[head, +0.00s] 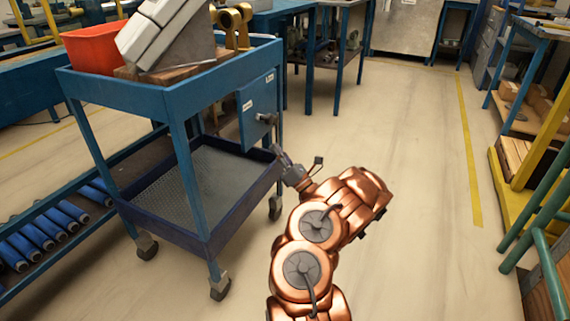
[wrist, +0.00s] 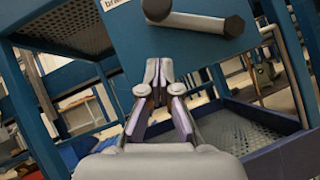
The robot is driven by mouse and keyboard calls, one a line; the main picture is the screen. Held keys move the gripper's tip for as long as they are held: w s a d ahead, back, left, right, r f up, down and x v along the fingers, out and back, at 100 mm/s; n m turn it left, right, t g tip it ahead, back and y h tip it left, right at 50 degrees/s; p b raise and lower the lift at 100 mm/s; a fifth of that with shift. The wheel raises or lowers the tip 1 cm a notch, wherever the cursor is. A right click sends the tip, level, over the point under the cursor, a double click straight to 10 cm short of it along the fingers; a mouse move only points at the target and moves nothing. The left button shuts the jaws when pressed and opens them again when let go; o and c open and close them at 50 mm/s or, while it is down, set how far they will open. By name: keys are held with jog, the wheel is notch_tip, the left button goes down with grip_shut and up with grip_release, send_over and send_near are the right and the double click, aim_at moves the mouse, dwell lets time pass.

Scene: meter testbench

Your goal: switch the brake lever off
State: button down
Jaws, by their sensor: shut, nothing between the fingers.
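The brake lever (head: 266,118) is on the side of a blue box (head: 257,97) mounted under the top of a blue cart. In the wrist view the lever (wrist: 196,22) is a grey bar with a dark round hub at its left and a dark knob at its right end. The bar lies nearly level, tilted slightly down to the right. A partly cut-off label starting "bra" (wrist: 114,3) is left of the hub. My gripper (wrist: 159,67) is shut and empty, below the lever and apart from it. In the head view my gripper (head: 280,154) is just below the box.
The blue cart (head: 190,150) has a mesh lower shelf and castors. A red bin (head: 95,47) and a grey block (head: 165,30) stand on top. The floor (head: 420,150) right of my arm is clear. Benches and a shelf with yellow parts (head: 535,140) line the right.

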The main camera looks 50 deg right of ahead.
aim_at(263, 120)
jog(key=shift+w+d+r+b, duration=0.2)
jog(key=shift+w+r+b, duration=0.15)
jog(key=shift+r, duration=0.45)
jog(key=shift+w+d+r+b, duration=0.2)
jog(key=shift+w+r, duration=0.3)
jog(key=shift+r, duration=0.3)
jog(key=shift+w+d+r+b, duration=0.2)
jog(key=shift+w+r+b, duration=0.15)
jog(key=shift+r, duration=0.45)
jog(key=shift+d, duration=0.1)
jog(key=shift+r+m, duration=0.25)
jog(key=shift+m, duration=0.15)
